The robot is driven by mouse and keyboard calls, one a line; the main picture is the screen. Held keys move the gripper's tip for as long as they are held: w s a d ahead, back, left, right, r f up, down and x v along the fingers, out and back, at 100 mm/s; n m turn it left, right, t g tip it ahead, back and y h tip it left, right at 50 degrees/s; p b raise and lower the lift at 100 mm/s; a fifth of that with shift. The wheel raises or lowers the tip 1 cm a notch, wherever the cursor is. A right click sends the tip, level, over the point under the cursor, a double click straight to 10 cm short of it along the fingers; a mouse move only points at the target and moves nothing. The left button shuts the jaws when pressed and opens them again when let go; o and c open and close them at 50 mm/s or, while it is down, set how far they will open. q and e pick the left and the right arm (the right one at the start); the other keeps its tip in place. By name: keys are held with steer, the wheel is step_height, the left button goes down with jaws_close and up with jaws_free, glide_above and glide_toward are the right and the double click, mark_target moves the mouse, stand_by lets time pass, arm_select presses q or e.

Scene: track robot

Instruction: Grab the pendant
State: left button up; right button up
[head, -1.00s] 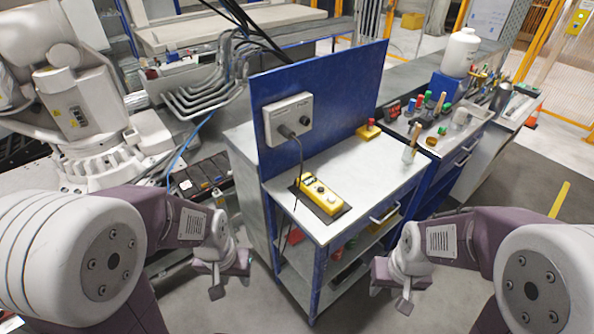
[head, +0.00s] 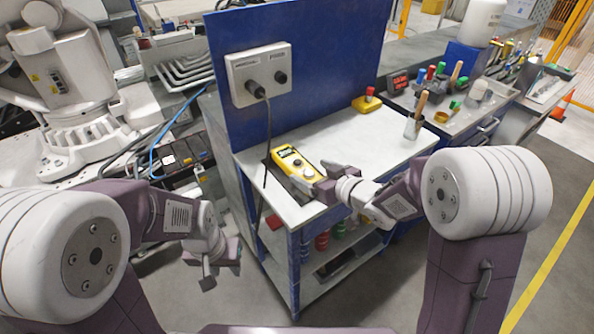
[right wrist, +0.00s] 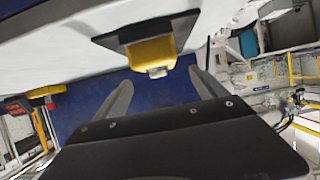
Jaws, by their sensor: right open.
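The pendant (head: 290,158), a yellow handheld box with a small display and dark buttons, lies on a dark pad on the pale top of the cart (head: 350,150). My right gripper (head: 325,183) is at the near end of the pendant and hides part of it. In the right wrist view the gripper (right wrist: 162,80) is open, and the yellow end of the pendant (right wrist: 150,52) shows ahead between its spread fingers. Nothing is between them. My left gripper (head: 212,265) hangs low left of the cart, away from the pendant; its jaw opening is unclear.
A blue panel (head: 320,60) rises behind the cart top, with a grey socket box (head: 258,75) and a hanging cable (head: 266,140). The cart top's middle is clear.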

mark_target(299, 166)
steer(key=shift+x, duration=1.05)
steer(key=x, duration=0.5)
steer(key=shift+w+f, duration=0.1)
steer(key=shift+f, duration=0.05)
steer(key=shift+c, duration=1)
jaws_close()
